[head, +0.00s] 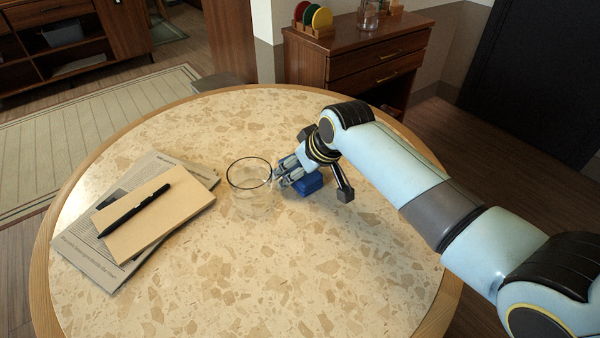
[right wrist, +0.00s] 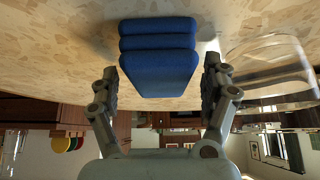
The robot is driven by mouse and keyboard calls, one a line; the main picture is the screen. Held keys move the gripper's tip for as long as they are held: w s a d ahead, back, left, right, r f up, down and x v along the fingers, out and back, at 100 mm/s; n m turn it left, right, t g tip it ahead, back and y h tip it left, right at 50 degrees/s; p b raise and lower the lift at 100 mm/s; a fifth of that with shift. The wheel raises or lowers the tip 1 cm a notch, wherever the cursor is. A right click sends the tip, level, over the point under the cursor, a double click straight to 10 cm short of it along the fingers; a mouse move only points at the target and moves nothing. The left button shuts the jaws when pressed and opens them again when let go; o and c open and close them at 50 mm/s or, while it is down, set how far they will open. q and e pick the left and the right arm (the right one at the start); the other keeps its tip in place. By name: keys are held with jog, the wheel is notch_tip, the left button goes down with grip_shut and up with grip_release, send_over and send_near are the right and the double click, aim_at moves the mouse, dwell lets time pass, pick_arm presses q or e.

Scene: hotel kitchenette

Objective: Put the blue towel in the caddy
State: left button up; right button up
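The blue towel (head: 308,186) is a folded stack lying on the round table, partly hidden by my right gripper in the head view. In the right wrist view the towel (right wrist: 157,55) shows its folded layers. My right gripper (head: 285,174) is low over the table at the towel. Its fingers (right wrist: 160,86) are apart, one on each side of the towel's near end, with small gaps visible. I cannot make out a caddy in either view. My left gripper is not in view.
A clear glass (head: 249,188) stands just left of my right gripper. A newspaper (head: 84,250) with a tan notebook (head: 140,226) and black pen (head: 132,211) lies at the left. The table's front is clear. A wooden cabinet (head: 350,62) stands behind.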

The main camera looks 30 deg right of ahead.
jog(key=c, duration=1.2)
